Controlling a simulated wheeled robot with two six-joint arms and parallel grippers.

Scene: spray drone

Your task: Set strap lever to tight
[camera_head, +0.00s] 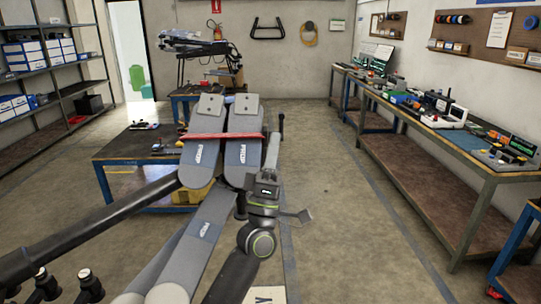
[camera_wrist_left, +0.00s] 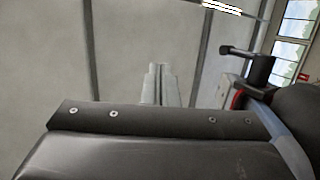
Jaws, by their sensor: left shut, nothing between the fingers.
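A red strap (camera_head: 222,136) lies across the grey folded panels (camera_head: 243,155) of the spray drone. At its right end a dark lever (camera_head: 281,123) sticks up. In the left wrist view the lever (camera_wrist_left: 246,55) is a black bar with a cross handle, to the right, and a bit of red strap (camera_wrist_left: 237,98) shows beside it. My left gripper (camera_head: 273,142) is shut and empty, just beside the lever in the head view. In the wrist view its closed fingers (camera_wrist_left: 158,72) are clearly left of the lever, apart from it. My right gripper is not in view.
A long workbench (camera_head: 420,125) with tools and devices stands along the right wall. A low dark table (camera_head: 130,145) stands behind the drone, with shelves (camera_head: 45,60) at the far left. The floor (camera_head: 345,200) to the right of my arm is clear.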

